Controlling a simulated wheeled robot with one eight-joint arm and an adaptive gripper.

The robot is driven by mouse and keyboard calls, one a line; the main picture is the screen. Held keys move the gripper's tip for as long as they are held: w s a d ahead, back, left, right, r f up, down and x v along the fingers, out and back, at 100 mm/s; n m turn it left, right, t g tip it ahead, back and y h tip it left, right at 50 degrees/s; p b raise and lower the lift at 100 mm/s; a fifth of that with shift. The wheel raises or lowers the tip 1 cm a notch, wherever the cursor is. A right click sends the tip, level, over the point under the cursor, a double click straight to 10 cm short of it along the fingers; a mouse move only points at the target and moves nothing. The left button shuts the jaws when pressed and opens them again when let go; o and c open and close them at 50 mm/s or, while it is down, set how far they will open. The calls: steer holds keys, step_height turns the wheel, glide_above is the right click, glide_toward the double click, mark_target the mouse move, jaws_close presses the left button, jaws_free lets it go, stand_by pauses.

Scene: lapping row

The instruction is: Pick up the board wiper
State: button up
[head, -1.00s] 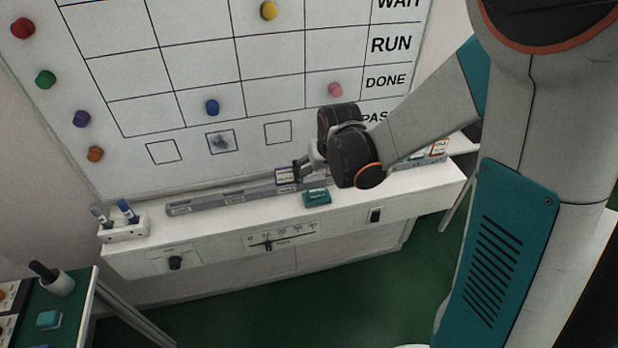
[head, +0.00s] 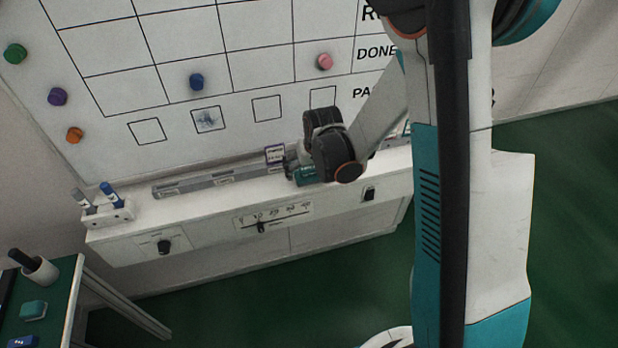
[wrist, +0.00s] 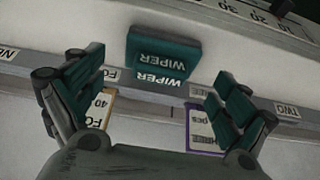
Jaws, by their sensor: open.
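The board wiper (wrist: 160,54) is a teal block on the white ledge below the whiteboard, with a WIPER label just in front of it in the wrist view. It also shows in the head view (head: 307,177), partly hidden by my gripper. My gripper (wrist: 150,92) is open and empty. In the wrist view its two teal-padded fingers stand apart, left and right of the wiper's line, with the wiper ahead of the fingertips and apart from them. In the head view my gripper (head: 291,166) is right beside the wiper, from above.
Two labelled cards, one orange-edged (wrist: 98,108) and one purple-edged (wrist: 203,130), stand at the grey rail (head: 215,178) close to my fingers. A marker holder (head: 108,216) is at the ledge's left end. A slider scale (head: 272,217) is on the ledge front.

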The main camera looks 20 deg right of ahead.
mark_target(309, 168)
steer(key=x, duration=0.3)
steer(key=shift+b, duration=0.35)
steer(key=shift+s+r, duration=0.1)
steer(key=c, duration=1.1)
steer(key=shift+r, duration=0.1)
steer(key=shift+c, duration=0.2)
step_height(309, 168, up, 20)
steer(key=p, duration=0.7)
